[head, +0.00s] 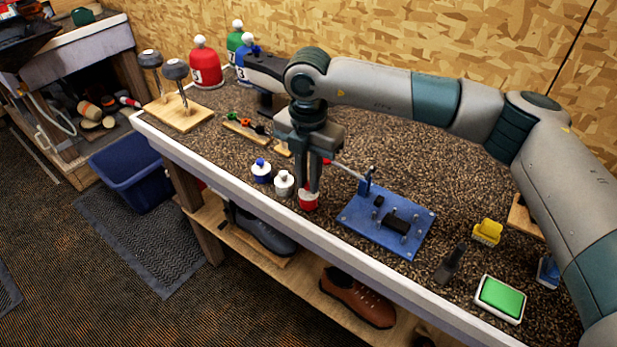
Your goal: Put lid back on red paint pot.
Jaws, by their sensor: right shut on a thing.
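The small red paint pot (308,201) stands near the front edge of the bench, beside a white pot. My right gripper (310,186) is directly above it, pointing straight down, with its fingertips at the pot's top. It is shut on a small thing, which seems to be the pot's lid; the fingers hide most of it. I cannot tell whether the lid touches the pot's rim. My left gripper is not in view.
A white pot (284,183) and a blue-and-white pot (261,171) stand close on the left. A blue board with fittings (362,222) lies close on the right. Numbered red (205,66) and green bottles stand behind. A yellow holder (487,232) and green pad (501,298) are farther right.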

